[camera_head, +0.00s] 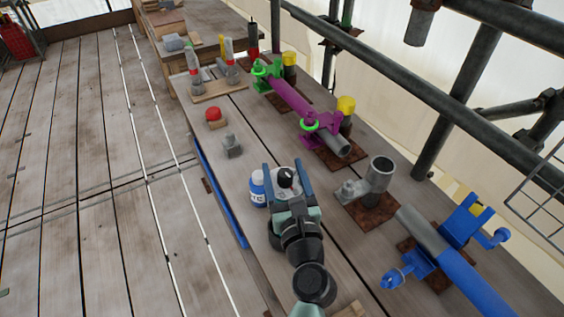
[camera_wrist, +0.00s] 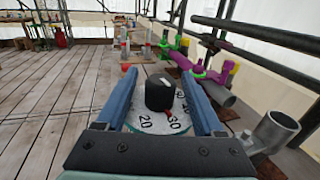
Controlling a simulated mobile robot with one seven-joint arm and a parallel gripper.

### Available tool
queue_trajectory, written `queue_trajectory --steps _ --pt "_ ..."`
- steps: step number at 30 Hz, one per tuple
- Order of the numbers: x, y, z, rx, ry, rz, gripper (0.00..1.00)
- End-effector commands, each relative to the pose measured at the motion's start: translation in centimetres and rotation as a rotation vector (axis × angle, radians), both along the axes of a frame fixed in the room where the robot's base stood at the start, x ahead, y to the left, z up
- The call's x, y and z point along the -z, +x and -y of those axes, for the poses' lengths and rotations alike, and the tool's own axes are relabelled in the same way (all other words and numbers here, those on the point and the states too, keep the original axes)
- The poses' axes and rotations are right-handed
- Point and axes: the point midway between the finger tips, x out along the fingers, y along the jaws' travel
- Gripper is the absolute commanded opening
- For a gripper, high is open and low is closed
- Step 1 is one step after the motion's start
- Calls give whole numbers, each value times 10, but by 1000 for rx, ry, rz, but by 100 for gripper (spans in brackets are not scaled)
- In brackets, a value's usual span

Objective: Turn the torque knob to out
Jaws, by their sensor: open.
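The torque knob (camera_wrist: 160,93) is a black cylinder on a pale round dial (camera_wrist: 143,122) in the wrist view. The numbers 20 and 30 can be read, and a small red mark sits near the 30. No "out" marking is legible. The knob also shows as a dark cap in the head view (camera_head: 286,175). My gripper (camera_wrist: 159,74) is open, with one blue finger on each side of the knob and visible gaps between. It also shows in the head view (camera_head: 283,167), over the bench. My gripper's body hides the near part of the dial.
A blue-and-white bottle (camera_head: 258,190) stands just left of my gripper. A grey upright pipe socket (camera_head: 380,172) stands to the right. A purple clamp assembly (camera_head: 290,98), a red button (camera_head: 213,115) and a grey block (camera_head: 232,146) lie farther back. A blue clamp (camera_head: 455,270) is front right.

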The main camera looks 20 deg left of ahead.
Motion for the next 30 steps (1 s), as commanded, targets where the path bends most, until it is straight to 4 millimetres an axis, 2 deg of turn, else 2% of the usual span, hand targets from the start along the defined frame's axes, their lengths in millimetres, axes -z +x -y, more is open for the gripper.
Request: queue_trajectory --steps 6,15,17,27,30 --pt "0 14 -10 1 1 1 70" --pt "0 16 -11 1 -1 1 70" --pt "0 16 -11 1 -1 1 60" --pt "0 16 -11 1 -1 1 0" --pt "0 15 -10 1 -1 1 0"
